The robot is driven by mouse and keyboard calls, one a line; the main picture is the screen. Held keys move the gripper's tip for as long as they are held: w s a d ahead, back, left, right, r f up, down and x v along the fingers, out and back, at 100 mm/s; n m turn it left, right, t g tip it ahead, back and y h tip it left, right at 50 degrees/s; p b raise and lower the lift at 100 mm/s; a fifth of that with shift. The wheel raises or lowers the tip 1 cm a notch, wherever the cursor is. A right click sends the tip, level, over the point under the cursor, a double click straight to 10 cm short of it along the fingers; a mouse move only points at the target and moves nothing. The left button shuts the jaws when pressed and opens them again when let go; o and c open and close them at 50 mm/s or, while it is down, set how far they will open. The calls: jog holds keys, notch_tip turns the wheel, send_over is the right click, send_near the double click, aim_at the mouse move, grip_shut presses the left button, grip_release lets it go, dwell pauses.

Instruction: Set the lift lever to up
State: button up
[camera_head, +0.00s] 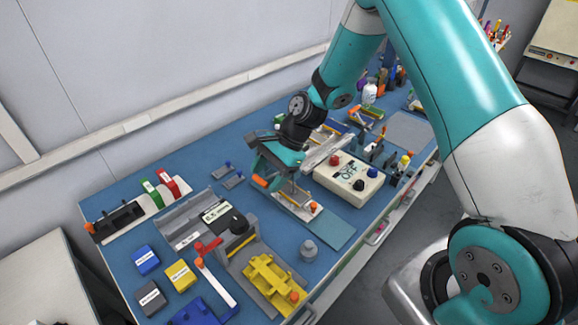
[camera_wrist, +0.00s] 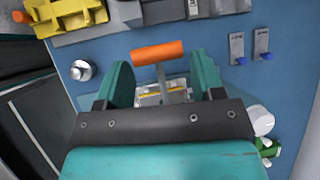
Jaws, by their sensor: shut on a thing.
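An orange-handled lever with a grey stem shows in the wrist view (camera_wrist: 158,53); its orange handle also shows in the head view (camera_head: 260,181). In the head view my gripper (camera_head: 276,168) hangs over the base and hides part of the lever. I cannot tell exactly where the fingers touch, nor read any up or down marking.
A control box reading OFF (camera_head: 348,178) stands close to the right. A grey knob (camera_head: 308,249) and yellow fixture (camera_head: 270,276) lie in front. Two small blue-tipped grey plates (camera_head: 228,175) lie behind.

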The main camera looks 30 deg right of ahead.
jog(key=shift+d+r+y+p, duration=0.2)
jog(key=shift+r+y+p, duration=0.2)
jog(key=shift+y, duration=0.4)
jog(key=o, duration=1.3)
jog(key=shift+c, duration=0.2)
jog(key=b+v, duration=0.2)
jog(key=v, duration=1.5)
jog(key=shift+w+d, duration=0.25)
jog(key=shift+w, duration=0.05)
